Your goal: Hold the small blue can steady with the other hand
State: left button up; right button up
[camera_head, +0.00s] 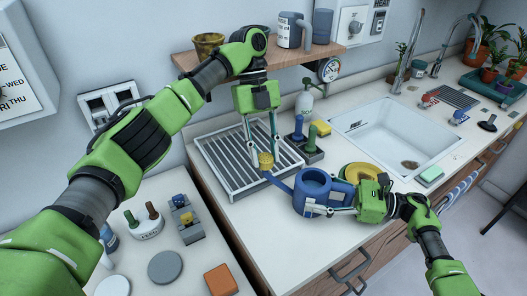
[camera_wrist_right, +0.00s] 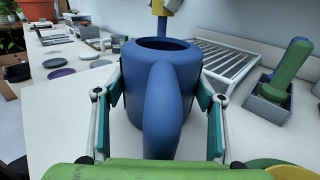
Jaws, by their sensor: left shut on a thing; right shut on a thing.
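The small blue can (camera_head: 312,188) is a watering can standing upright on the counter, its spout pointing left towards the drying rack. My right gripper (camera_head: 330,208) is shut on the can's body from the handle side. In the right wrist view, its fingers sit on both sides of the can (camera_wrist_right: 185,72), with the handle between them. My left gripper (camera_head: 262,148) comes down from above and is shut on a yellow rose (camera_head: 265,161) at the tip of the spout. Whether the rose is seated on the spout, I cannot tell.
A white drying rack (camera_head: 222,165) lies behind the spout. A yellow dish (camera_head: 358,171) is close behind my right gripper. The sink (camera_head: 395,135) is to the right.

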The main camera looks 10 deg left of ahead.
pick_arm(q)
jog(key=m+y, duration=0.1)
jog(key=m, duration=0.4)
jog(key=shift+d+g+y, duration=0.2)
jog(key=shift+g+y, duration=0.2)
jog(key=m, duration=0.2)
jog(key=m+y, duration=0.1)
jog(key=m, duration=0.1)
jog(key=shift+w+y, duration=0.1)
jog(key=shift+y, duration=0.2)
jog(key=o, duration=0.8)
jog(key=shift+r, duration=0.15)
jog(key=shift+r, duration=2.2)
jog(key=shift+c, duration=0.3)
